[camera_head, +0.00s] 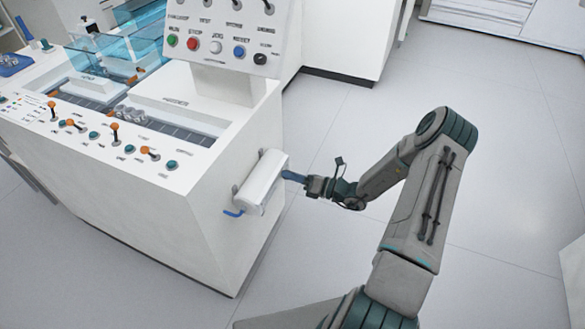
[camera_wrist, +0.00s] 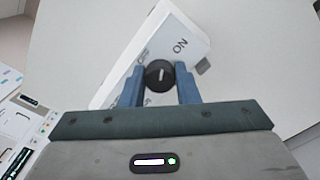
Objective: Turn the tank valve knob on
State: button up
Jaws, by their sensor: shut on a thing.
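The tank (camera_head: 262,182) is a white box-like body mounted on the side of the white machine. My gripper (camera_head: 287,175) reaches it from the right, and its blue fingers meet the tank's right end. In the wrist view the valve knob (camera_wrist: 159,75) is round and black with a short white mark, on the tank's white end face (camera_wrist: 185,30). My gripper (camera_wrist: 159,86) has one blue finger on each side of the knob and is shut on it. The "ON" label shows above and right of the knob; the white mark points roughly up. Other lettering is partly hidden by the fingers.
A blue pipe (camera_head: 234,212) sticks out at the tank's lower left. The machine (camera_head: 150,210) carries several levers and a button panel (camera_head: 220,35) above. The grey floor (camera_head: 510,190) to the right is clear. A white cabinet (camera_head: 345,35) stands behind.

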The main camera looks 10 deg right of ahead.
jog(key=m+p, duration=0.3)
jog(key=m, duration=0.3)
jog(key=shift+f, duration=0.1)
dwell(0.5)
jog(key=o, duration=1)
jog(key=shift+c, duration=0.2)
jog(key=shift+d, duration=0.1)
jog(key=v, duration=1.3)
jog(key=shift+s+d+p, duration=0.3)
jog(key=shift+p, duration=0.15)
